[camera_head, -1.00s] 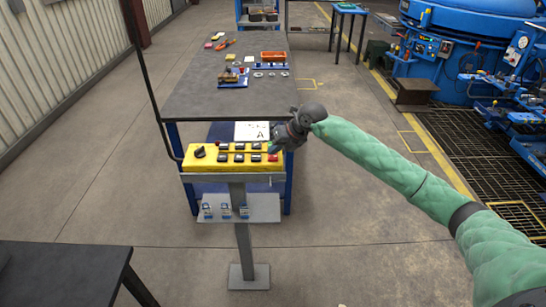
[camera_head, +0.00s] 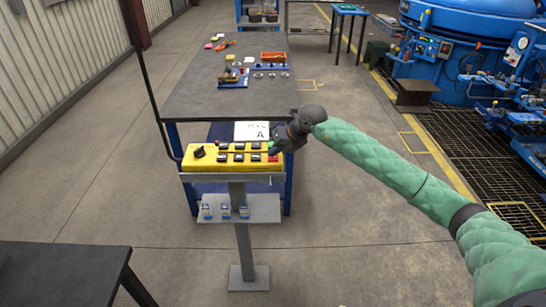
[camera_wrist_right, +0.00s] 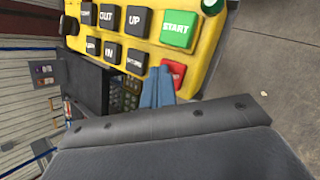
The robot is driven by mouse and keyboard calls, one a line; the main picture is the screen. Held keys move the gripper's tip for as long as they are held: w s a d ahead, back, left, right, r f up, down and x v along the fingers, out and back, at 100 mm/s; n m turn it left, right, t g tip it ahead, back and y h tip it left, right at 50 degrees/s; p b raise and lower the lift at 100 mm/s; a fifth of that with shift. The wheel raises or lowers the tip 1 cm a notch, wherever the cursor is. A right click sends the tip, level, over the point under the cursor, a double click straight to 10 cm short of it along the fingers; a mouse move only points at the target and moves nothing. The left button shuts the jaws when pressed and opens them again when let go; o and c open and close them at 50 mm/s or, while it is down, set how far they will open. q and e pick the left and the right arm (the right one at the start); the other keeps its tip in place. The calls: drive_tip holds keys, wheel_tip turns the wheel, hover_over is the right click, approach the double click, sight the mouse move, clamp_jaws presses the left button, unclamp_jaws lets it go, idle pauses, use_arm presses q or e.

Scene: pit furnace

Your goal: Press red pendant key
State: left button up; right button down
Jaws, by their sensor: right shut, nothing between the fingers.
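The yellow pendant (camera_head: 192,163) sits on a grey post, with two rows of keys and a black knob at its left end. Its red key (camera_head: 273,158) is at the right end of the near row. The red key also shows in the right wrist view (camera_wrist_right: 178,72), beside the green START key (camera_wrist_right: 177,28). My right gripper (camera_head: 276,149) is at the pendant's right end, shut and empty. Its blue fingertips (camera_wrist_right: 160,74) overlap the red key's edge in the wrist view and hide part of its label. I cannot tell whether they touch it. My left gripper is out of view.
A grey shelf (camera_head: 262,208) with several small padlock-like items is below the pendant. A dark workbench (camera_head: 205,95) with parts and an orange tray (camera_head: 273,56) stands behind. A dark table (camera_head: 60,265) is at the near left. Open floor lies to the right.

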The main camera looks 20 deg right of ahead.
sight(275, 158)
drive_tip(key=shift+r, duration=0.85)
drive_tip(key=shift+r, duration=0.15)
drive_tip(key=shift+r+p, duration=0.85)
drive_tip(key=shift+r, duration=1.5)
